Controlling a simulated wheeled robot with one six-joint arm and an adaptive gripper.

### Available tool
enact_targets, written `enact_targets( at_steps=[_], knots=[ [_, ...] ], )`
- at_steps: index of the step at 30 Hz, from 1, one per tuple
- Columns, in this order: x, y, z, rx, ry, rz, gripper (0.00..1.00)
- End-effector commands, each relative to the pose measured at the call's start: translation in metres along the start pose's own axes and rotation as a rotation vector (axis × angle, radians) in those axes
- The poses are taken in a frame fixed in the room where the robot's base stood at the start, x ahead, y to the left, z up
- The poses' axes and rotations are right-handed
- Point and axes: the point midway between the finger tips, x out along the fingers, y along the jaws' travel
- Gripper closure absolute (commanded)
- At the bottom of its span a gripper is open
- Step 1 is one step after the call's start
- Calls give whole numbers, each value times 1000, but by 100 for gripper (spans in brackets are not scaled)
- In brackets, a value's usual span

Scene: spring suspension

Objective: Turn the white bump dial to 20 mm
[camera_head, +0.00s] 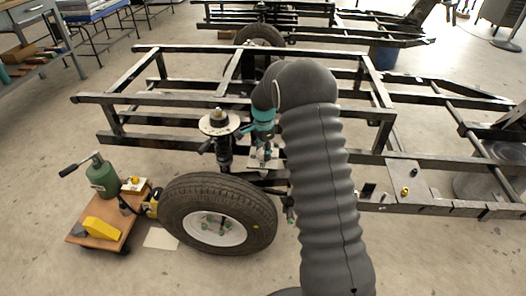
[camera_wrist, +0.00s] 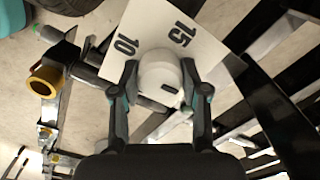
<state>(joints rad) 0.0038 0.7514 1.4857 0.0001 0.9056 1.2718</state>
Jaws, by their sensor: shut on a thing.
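The white bump dial (camera_wrist: 158,72) is a round white knob with a short black mark on its face. It stands before a white scale plate (camera_wrist: 203,44) where the numbers 10 and 15 show; no 20 can be seen, and part of the plate is covered by the dial and my gripper. My gripper (camera_wrist: 160,67) has a finger on each side of the dial and is shut on it. In the head view my gripper (camera_head: 263,140) points down at the pale plate (camera_head: 262,160) behind the wheel; the dial cannot be made out there.
A tyre (camera_head: 218,213) stands just in front. A spring strut (camera_head: 223,150) with a round top plate (camera_head: 219,123) is close on the left. Black frame rails (camera_head: 330,156) surround the spot. A wooden trolley (camera_head: 100,236) carries a green jack (camera_head: 103,175) and a yellow wedge (camera_head: 101,228).

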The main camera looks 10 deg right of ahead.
Motion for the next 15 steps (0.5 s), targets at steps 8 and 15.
enact_targets(
  at_steps=[8, 15],
  knots=[
    [-2, -3, -1, 36, 3, -11, 90],
    [-2, -3, -1, 37, 3, -11, 90]
  ],
)
